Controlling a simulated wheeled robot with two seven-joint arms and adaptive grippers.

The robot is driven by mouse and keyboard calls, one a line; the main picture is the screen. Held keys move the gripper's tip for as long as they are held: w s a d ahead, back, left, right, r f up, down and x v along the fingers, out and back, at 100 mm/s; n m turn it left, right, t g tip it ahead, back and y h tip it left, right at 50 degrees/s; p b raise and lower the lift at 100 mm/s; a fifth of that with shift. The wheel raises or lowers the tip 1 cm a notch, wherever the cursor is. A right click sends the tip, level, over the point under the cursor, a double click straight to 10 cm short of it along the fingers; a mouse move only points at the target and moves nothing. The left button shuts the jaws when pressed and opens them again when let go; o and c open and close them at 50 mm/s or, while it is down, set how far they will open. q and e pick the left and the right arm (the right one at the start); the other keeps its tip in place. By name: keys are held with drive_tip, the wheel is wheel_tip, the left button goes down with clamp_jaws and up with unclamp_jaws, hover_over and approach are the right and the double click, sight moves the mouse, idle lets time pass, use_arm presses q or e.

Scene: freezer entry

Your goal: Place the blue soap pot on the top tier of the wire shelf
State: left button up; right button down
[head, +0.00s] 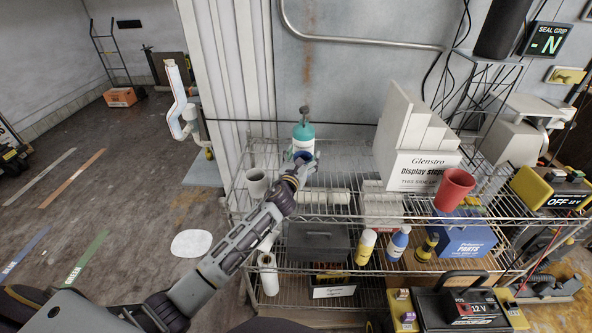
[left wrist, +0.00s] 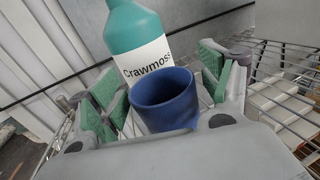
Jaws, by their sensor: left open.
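The blue soap pot (left wrist: 168,103) sits upright between the open fingers of my left gripper (left wrist: 160,92) in the left wrist view, with gaps at its sides. In the head view only a little of the pot (head: 303,156) shows past my left gripper (head: 299,165), which reaches over the back left of the wire shelf's top tier (head: 345,217). The pot appears to stand on that tier; its base is hidden. A teal bottle (head: 303,133) labelled Crawmoss stands just behind it, and it also shows in the left wrist view (left wrist: 135,35). My right gripper is not in view.
A grey-white cup (head: 257,183) stands left of my gripper on the top tier. A red cup (head: 454,188) and a white display sign (head: 424,171) are to the right. Bottles and boxes fill the tier below. A black and yellow 12 V unit (head: 465,306) is at the front right.

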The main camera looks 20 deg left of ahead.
use_arm(q)
drive_tip(key=shift+s+b, duration=0.35)
drive_tip(key=shift+s, duration=5.6)
